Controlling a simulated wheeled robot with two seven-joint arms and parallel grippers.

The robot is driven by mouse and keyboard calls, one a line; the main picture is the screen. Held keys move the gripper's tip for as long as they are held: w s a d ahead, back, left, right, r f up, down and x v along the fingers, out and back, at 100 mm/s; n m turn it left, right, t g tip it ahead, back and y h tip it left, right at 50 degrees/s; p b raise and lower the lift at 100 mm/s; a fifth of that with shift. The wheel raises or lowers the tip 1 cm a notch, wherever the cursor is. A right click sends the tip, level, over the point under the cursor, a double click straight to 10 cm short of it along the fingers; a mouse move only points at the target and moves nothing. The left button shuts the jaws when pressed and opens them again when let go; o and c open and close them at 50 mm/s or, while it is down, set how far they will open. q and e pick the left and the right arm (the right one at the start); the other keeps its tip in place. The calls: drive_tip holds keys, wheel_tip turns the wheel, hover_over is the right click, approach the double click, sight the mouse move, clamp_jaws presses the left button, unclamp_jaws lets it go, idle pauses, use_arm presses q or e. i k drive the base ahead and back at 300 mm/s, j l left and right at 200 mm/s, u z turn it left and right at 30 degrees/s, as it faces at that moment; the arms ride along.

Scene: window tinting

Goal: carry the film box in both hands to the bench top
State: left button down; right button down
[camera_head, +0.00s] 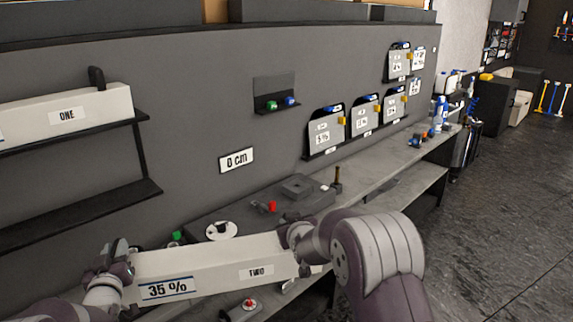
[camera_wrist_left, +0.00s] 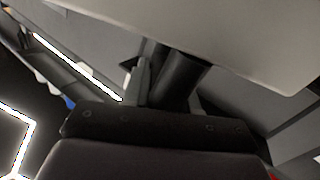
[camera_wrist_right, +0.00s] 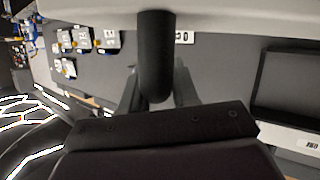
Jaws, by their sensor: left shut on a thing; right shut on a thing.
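The film box (camera_head: 215,265) is long and white, with a "35 %" label and a "TWO" label on its front. In the head view it is held across the front of the bench top (camera_head: 365,155), and whether it touches the bench I cannot tell. My left gripper (camera_head: 122,262) is shut at the box's left end, and my right gripper (camera_head: 293,238) is shut at its right end. In the left wrist view the box's pale face (camera_wrist_left: 230,30) fills the top, with a dark round handle (camera_wrist_left: 182,78) between the fingers. The right wrist view shows a similar dark handle (camera_wrist_right: 155,55) in the fingers.
A second white box labelled "ONE" (camera_head: 66,113) sits on a wall shelf at left. Behind the held box, the bench bears a dark block (camera_head: 297,187), a white disc (camera_head: 221,231) and small red parts. Bottles (camera_head: 439,113) stand at the bench's far end. Floor (camera_head: 500,220) at right is clear.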

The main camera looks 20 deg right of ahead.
sight(374, 167)
drive_tip(key=i+l+z, duration=0.15)
drive_tip(key=z, duration=0.3)
drive_tip(key=i+l+z, duration=0.1)
drive_tip(key=z, duration=0.35)
drive_tip(key=i+z, duration=0.2)
drive_tip(key=z, duration=0.25)
drive_tip(key=i+z, duration=0.35)
drive_tip(key=i, duration=0.45)
drive_tip(key=i+j+z, duration=0.1)
drive_tip(key=i+z, duration=0.25)
drive_tip(key=i, duration=2.05)
drive_tip(key=i+u, duration=0.2)
drive_tip(key=i, duration=0.55)
drive_tip(key=i+l+u, duration=0.25)
drive_tip(key=i, duration=0.5)
drive_tip(key=u, duration=0.4)
drive_tip(key=i+u, duration=0.1)
drive_tip(key=u, duration=0.25)
drive_tip(key=i+u, duration=0.1)
drive_tip(key=u, duration=0.3)
drive_tip(key=l+u, duration=0.1)
drive_tip(key=u, duration=1.3)
